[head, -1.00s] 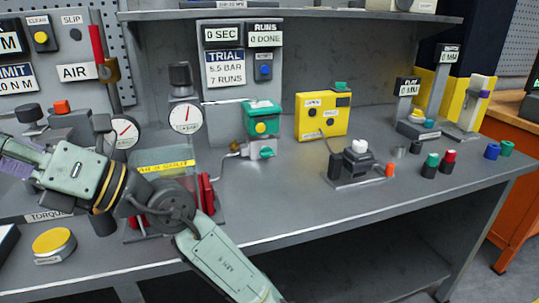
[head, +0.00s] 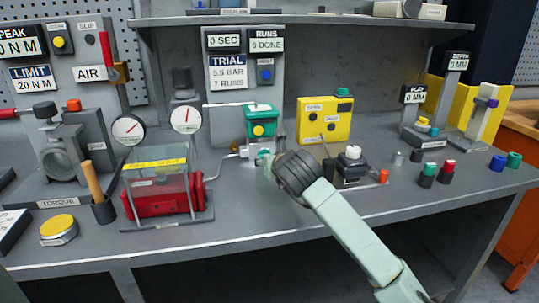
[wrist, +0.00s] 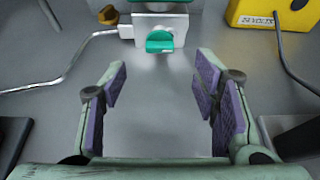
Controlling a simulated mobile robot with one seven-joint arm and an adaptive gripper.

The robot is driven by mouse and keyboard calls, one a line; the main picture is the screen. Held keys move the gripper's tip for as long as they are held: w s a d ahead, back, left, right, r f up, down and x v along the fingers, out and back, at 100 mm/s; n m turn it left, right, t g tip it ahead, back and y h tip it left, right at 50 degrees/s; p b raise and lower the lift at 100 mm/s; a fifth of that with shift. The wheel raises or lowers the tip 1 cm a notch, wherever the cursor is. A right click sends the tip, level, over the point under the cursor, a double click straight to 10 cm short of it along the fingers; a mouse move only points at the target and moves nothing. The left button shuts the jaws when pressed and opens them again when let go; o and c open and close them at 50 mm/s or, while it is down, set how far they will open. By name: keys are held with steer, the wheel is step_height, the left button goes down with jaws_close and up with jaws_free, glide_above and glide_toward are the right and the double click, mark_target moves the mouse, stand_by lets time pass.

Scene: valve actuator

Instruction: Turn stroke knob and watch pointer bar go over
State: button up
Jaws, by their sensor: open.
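A green and white valve unit (head: 260,122) with a yellow round spot stands at the middle of the bench. A teal knob (wrist: 160,40) sticks out low on its front, facing the wrist camera. No label names it, so I cannot tell whether it is the stroke knob. My gripper (wrist: 160,72) is open and empty, its purple-padded fingers apart on either side of a line to the knob, short of it. In the head view my wrist hides most of the gripper (head: 266,163). I cannot clearly pick out a pointer bar.
A clear-covered red actuator (head: 160,190) stands to the left, with two dial gauges (head: 186,119) behind it. A yellow box (head: 323,120) is right of the valve unit, with a black device (head: 351,168) in front. A pale pipe (wrist: 65,70) runs left from the valve unit.

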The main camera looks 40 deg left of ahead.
steer(key=p+x, duration=0.2)
steer(key=x, duration=0.6)
steer(key=shift+a+p, duration=0.1)
steer(key=shift+p, duration=0.2)
steer(key=c, duration=1.2)
steer(key=shift+o, duration=0.2)
